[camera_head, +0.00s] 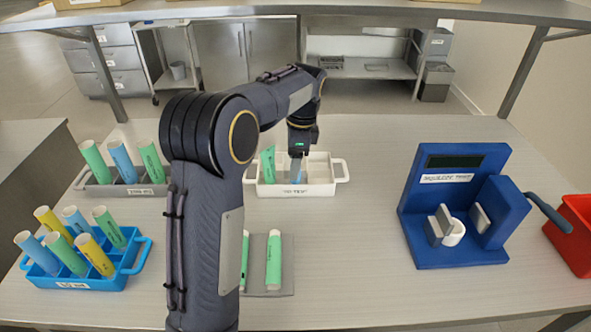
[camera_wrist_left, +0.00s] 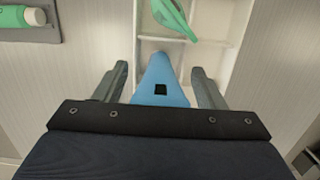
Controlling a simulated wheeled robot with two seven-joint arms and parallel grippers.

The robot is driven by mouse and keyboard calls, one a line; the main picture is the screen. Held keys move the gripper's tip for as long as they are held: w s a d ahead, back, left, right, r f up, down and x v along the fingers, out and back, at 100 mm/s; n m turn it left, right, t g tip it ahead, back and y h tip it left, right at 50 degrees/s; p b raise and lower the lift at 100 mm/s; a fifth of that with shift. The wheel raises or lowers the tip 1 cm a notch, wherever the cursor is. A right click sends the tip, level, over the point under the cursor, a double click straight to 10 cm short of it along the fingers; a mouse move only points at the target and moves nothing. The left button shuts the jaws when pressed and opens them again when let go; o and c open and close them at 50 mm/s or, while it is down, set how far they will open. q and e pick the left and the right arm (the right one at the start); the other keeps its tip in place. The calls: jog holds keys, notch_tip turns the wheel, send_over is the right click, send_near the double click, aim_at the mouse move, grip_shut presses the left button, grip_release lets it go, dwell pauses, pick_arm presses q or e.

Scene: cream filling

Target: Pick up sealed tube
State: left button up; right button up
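A white tray (camera_head: 312,185) with compartments stands at the back middle of the table. It holds a green tube (camera_head: 268,164) and a blue tube (camera_head: 297,172), both leaning. My left gripper (camera_head: 298,155) points down over the blue tube. In the left wrist view the blue tube (camera_wrist_left: 161,80) lies between my two open fingers, with a small gap on each side. The green tube (camera_wrist_left: 175,17) is beyond the fingertips in another compartment. My right gripper is in neither view.
A grey mat (camera_head: 283,291) holds green tubes, partly hidden by my arm. A grey rack (camera_head: 121,189) and a blue rack (camera_head: 97,283) with tubes stand left. A blue press (camera_head: 462,255) holding a white ring stands right, beside a red bin (camera_head: 573,232).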

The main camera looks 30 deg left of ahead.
pick_arm(q)
jog(key=c, duration=0.9)
jog(key=shift+r, duration=0.1)
